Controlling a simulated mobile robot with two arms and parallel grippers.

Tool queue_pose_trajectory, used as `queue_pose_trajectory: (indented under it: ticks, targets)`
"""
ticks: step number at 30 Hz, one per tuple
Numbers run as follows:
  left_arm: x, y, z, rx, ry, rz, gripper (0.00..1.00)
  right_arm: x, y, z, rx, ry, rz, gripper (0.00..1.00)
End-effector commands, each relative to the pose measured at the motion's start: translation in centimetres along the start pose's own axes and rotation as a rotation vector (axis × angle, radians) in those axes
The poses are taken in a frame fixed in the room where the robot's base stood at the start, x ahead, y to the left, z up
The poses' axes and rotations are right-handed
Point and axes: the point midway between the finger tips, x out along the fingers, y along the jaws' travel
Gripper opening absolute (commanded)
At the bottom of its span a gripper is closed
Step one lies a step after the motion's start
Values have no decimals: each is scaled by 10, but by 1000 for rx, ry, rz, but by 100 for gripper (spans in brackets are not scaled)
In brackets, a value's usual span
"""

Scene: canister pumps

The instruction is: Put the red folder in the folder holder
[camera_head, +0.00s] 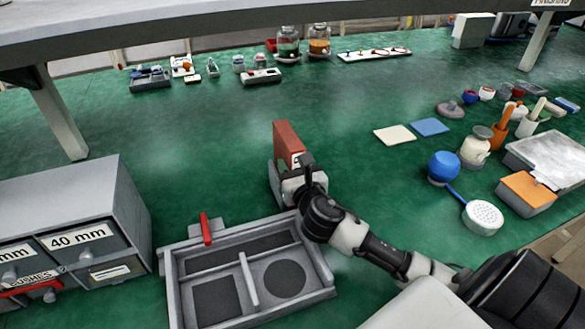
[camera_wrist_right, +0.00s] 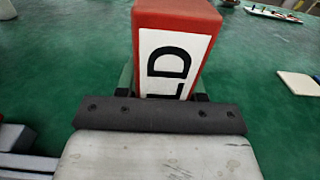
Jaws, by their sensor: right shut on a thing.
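The red folder (camera_head: 287,140) stands upright near the middle of the bench, with a white label on its spine. In the right wrist view the folder (camera_wrist_right: 178,20) is straight ahead, and dark letters "LD" show on its label. My right gripper (camera_head: 301,172) is at the spine's lower part and shut on the folder. A grey piece (camera_head: 273,184), which looks like the folder holder, shows at the folder's lower left side. My gripper hides much of it, and I cannot tell whether the folder is seated in it. My left gripper is not in view.
A grey divided tray (camera_head: 176,290) with a red-handled part lies in front. A grey drawer cabinet (camera_head: 75,185) stands at left. A blue ball-shaped item (camera_head: 443,167), a white perforated scoop (camera_head: 482,216) and jars are at right.

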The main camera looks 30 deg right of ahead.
Motion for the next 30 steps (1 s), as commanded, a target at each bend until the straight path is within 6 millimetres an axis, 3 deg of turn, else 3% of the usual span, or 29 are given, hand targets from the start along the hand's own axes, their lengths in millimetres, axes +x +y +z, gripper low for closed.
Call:
queue_pose_trajectory:
  ticks: [10, 11, 16, 26, 30]
  targets:
    - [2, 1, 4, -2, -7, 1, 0, 0, 0, -2, -1, -3, 1, 8]
    - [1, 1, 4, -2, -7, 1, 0, 0, 0, -3, -1, -2, 1, 40]
    - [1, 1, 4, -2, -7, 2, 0, 0, 0, -3, -1, -2, 1, 64]
    - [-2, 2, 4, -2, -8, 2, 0, 0, 0, 3, 0, -3, 1, 64]
    - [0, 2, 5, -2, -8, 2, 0, -19, 0, -1, -3, 0, 3, 64]
